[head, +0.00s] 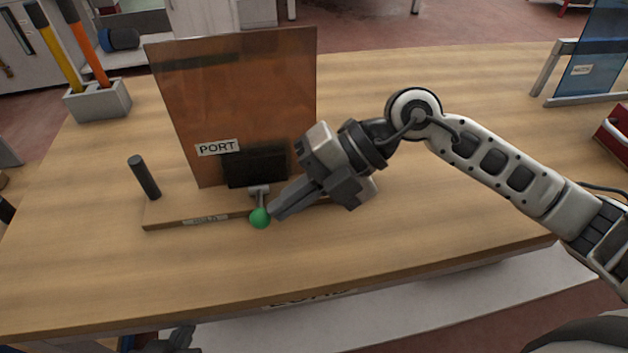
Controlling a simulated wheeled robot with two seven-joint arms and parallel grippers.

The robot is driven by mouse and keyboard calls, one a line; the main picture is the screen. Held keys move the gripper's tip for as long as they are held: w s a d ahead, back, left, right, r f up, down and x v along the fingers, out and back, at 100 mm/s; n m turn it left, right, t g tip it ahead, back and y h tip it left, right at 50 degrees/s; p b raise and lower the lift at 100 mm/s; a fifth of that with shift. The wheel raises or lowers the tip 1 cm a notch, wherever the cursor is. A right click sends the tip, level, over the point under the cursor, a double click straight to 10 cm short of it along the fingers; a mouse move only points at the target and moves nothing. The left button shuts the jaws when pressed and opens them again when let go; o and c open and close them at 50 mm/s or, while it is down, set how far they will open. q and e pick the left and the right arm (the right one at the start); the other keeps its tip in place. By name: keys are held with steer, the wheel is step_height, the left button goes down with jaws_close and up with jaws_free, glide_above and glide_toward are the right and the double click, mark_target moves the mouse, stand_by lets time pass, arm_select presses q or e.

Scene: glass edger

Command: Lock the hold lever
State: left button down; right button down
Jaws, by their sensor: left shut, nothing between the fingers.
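The hold lever (257,197) is a short grey arm with a green ball knob (260,218) at its end. It sits at the front of the dark block (255,168) below the PORT label and points toward the table's front. My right gripper (275,213) comes in from the right, its fingers together and their tips right beside the knob. I cannot tell whether they touch it. My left gripper (178,338) is low at the bottom edge, in front of the table, shut and partly cut off.
A brownish upright panel (240,95) stands behind the block on a wooden base (180,210). A black upright peg (143,177) is at its left. A grey holder (98,101) with two handles stands back left. A blue panel (595,60) stands far right. The front tabletop is clear.

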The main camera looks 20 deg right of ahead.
steer(key=shift+s+a+f, duration=0.3)
steer(key=shift+s+f, duration=0.05)
steer(key=shift+f, duration=0.25)
steer(key=shift+d+r+p, duration=0.1)
steer(key=shift+r+p, duration=0.1)
steer(key=shift+p, duration=0.1)
steer(key=shift+r+p, duration=0.7)
